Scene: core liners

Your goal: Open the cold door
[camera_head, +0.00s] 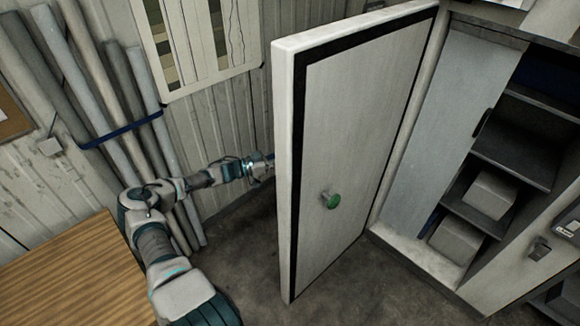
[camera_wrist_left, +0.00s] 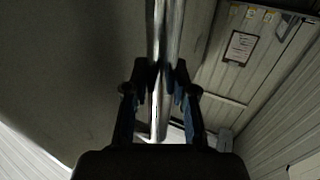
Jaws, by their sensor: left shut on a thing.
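The cold door (camera_head: 350,130) is a thick white slab with a black seal around its inner face. It stands swung wide open, with its inner face and a green knob (camera_head: 331,200) turned to the right. My left gripper (camera_head: 268,163) is at the door's outer side, partly hidden behind its edge. In the left wrist view, my left gripper (camera_wrist_left: 162,75) is shut around a shiny metal bar handle (camera_wrist_left: 164,30) beside a dark flat panel, the door's outer face (camera_wrist_left: 70,70). My right gripper is out of view.
The opening shows a locker with shelves (camera_head: 515,150) and grey boxes (camera_head: 490,195). Long tubes (camera_head: 85,85), strapped in blue, lean against the corrugated wall at left. A wooden table (camera_head: 70,275) stands at lower left. The floor (camera_head: 245,250) is clear around the door.

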